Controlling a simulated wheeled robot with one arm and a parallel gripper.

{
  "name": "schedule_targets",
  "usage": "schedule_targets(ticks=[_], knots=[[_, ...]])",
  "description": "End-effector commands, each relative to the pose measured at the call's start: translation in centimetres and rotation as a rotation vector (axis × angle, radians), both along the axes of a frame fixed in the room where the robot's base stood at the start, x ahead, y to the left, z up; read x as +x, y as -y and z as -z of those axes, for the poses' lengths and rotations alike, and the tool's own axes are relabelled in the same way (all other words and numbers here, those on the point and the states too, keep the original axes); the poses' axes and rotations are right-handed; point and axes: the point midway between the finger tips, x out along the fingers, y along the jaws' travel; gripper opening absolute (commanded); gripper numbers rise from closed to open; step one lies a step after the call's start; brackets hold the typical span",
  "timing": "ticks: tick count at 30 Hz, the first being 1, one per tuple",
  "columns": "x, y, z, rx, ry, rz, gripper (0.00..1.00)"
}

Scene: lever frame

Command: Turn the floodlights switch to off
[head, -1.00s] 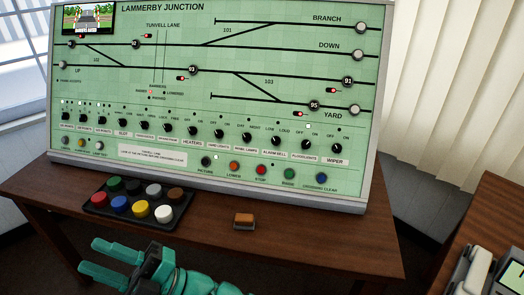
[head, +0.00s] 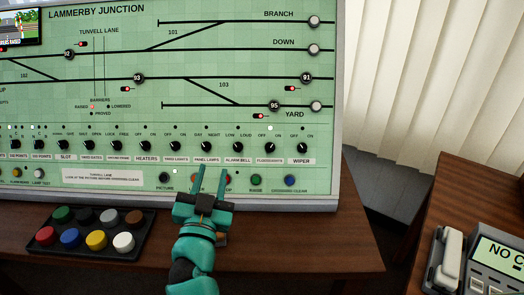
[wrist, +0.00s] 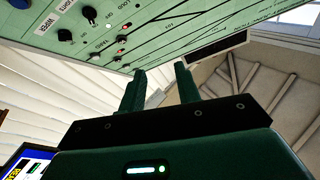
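The floodlights switch (head: 270,147) is a small black rotary knob near the right end of the knob row on the green panel, with OFF at its upper left and ON at its upper right. A white lamp (head: 270,128) above it is lit. Its pointer is too small to read surely. The knob also shows at the upper left of the wrist view (wrist: 90,15). My gripper (head: 214,172) is open and empty, with its fingers pointing up at the panel, left of and below the switch. It also shows in the wrist view (wrist: 161,80).
The wiper knob (head: 302,147) is right of the switch and the alarm bell knob (head: 238,146) left. Push buttons, including a green one (head: 256,180) and a blue one (head: 289,181), line the panel below. A tray of coloured buttons (head: 144,243) lies on the desk.

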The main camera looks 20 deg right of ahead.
Motion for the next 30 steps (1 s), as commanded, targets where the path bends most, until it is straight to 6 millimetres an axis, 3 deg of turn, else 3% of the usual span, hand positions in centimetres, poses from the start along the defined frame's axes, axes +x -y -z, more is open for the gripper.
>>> schedule_targets(ticks=[4,9,17,30], knots=[[-0.3,4.4,3.5,0.191,-0.086,0.146,0.33],[-0.7,6.6,5.9,0.328,-0.125,0.226,0.33],[0.7,7.6,5.8,0.355,-0.109,0.225,0.33],[7.6,12.5,5.7,0.354,-0.109,0.225,0.33]])
